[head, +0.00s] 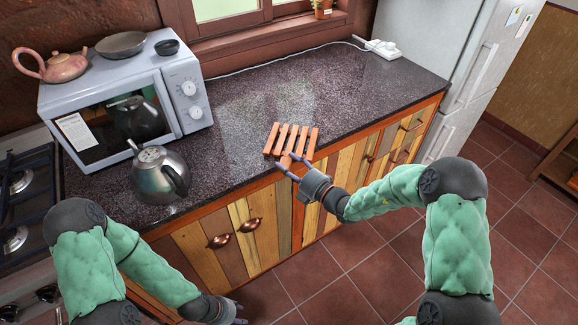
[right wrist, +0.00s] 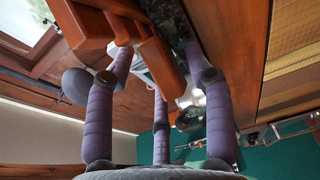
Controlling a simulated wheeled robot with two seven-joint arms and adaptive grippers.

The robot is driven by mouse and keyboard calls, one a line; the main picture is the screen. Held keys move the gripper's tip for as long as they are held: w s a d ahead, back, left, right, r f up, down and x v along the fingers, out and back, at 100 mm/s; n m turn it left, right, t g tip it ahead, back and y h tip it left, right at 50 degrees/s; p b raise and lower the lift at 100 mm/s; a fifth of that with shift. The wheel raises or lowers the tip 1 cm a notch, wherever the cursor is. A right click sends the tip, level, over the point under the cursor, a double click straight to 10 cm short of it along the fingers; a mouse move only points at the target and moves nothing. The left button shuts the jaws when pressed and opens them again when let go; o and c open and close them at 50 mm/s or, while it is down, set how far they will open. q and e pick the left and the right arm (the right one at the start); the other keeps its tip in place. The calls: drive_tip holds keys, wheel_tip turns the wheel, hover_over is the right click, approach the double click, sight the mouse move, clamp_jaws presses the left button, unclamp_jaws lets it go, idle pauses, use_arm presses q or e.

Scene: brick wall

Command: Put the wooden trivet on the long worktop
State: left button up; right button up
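The wooden trivet (head: 291,138), a set of orange-brown slats, is at the front edge of the long dark speckled worktop (head: 345,95) in the head view. My right gripper (head: 287,166) is at the trivet's near side. In the right wrist view its purple fingers close around the trivet's slats (right wrist: 160,62), one finger at each side. I cannot tell whether the trivet touches the worktop. My left gripper (head: 238,311) is low in front of the cabinets, away from the trivet; its fingers are too small and partly hidden to read.
A microwave (head: 150,100) with a teapot, pan and bowl on top stands on the left of the worktop. A metal kettle (head: 158,178) stands in front of it. A white power strip (head: 382,48) lies at the back right. The worktop's middle and right are clear.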

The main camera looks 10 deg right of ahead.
drive_tip(key=shift+r, duration=0.1)
drive_tip(key=shift+s+d+r, duration=0.1)
drive_tip(key=shift+s+d, duration=0.05)
drive_tip(key=shift+s, duration=0.05)
drive_tip(key=p+v, duration=0.3)
drive_tip(key=v, duration=0.9)
drive_tip(key=s+a+f+n+g, duration=0.7)
drive_tip(key=s+f+n+g, duration=0.1)
drive_tip(key=s+f+n, duration=0.15)
drive_tip(key=s+a+f+n+g, duration=0.6)
drive_tip(key=s+f+n+g, duration=0.15)
drive_tip(key=s+n, duration=0.2)
drive_tip(key=s+d+f+n+g+h, duration=0.25)
drive_tip(key=s+f+n+h, duration=0.35)
drive_tip(key=n, duration=0.6)
drive_tip(key=w+f+n+t, duration=0.3)
drive_tip(key=w+f+n, duration=0.1)
drive_tip(key=n, duration=1)
drive_tip(key=shift+a+f, duration=0.45)
drive_tip(key=shift+f, duration=0.1)
